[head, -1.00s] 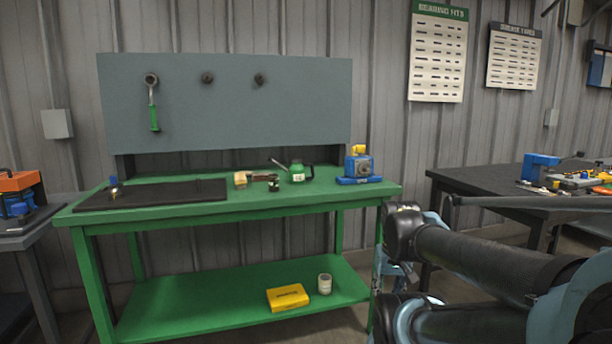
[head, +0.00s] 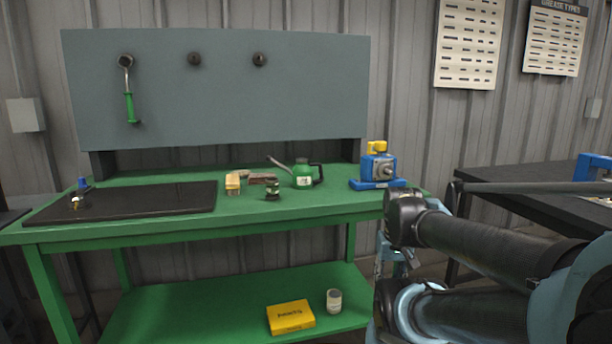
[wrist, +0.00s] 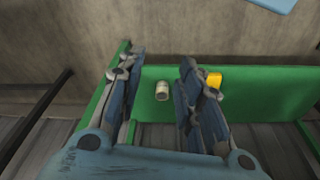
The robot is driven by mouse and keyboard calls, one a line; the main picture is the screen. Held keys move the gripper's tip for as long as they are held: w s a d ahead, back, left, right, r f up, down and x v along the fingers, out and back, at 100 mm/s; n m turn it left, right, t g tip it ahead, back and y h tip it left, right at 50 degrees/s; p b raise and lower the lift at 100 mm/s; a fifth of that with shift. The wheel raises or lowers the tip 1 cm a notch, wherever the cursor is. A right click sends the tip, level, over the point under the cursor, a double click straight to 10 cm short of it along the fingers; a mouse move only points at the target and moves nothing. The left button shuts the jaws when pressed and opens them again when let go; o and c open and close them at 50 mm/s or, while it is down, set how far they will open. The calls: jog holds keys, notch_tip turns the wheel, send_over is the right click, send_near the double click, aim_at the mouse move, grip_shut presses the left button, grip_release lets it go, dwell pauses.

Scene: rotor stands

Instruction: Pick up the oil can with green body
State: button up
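The oil can (head: 303,176) has a green body with a pale label, a dark handle on its right and a thin spout pointing up to the left. It stands upright on the green workbench (head: 150,232), toward the back and right of the middle. In the wrist view my gripper (wrist: 162,72) is open, its two fingers spread apart with nothing held between them. It looks down toward the bench's lower shelf. The oil can does not show in the wrist view, and my gripper's fingers are not clear in the head view.
A small dark-green jar (head: 272,191), a brush (head: 233,183) and a blue pump-like unit (head: 378,168) stand near the can. A black mat (head: 130,202) covers the bench's left. A yellow box (head: 291,317) and a white can (head: 334,301) are on the lower shelf.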

jog(key=shift+w+a, duration=0.3)
jog(key=o, duration=0.5)
jog(key=shift+s+a+r, duration=0.1)
jog(key=shift+s+r, duration=0.1)
jog(key=shift+s, duration=0.05)
jog(key=o, duration=0.8)
jog(key=shift+w+a+r+n+y, duration=0.25)
jog(key=shift+a+r, duration=0.1)
jog(key=shift+r, duration=0.1)
jog(key=shift+w+a+r+n+y, duration=0.15)
jog(key=shift+w+a+r, duration=0.1)
jog(key=shift+a+r, duration=0.15)
jog(key=shift+o, duration=0.2)
jog(key=n+t+y, duration=0.1)
jog(key=n+y, duration=1.1)
jog(key=y, duration=0.1)
send_near(303, 172)
jog(key=w+a+r, duration=0.3)
jog(key=a+r, duration=0.1)
jog(key=f+n, duration=0.1)
jog(key=w+d+f, duration=0.1)
jog(key=f, duration=0.1)
jog(key=f+n, duration=0.1)
jog(key=f, duration=0.1)
jog(key=shift+w+d+n+g, duration=0.15)
jog(key=shift+w+n+g, duration=0.15)
jog(key=shift+w+g, duration=0.1)
jog(key=shift+f, duration=0.5)
jog(key=shift+h, duration=0.3)
jog(key=shift+x, duration=3.6)
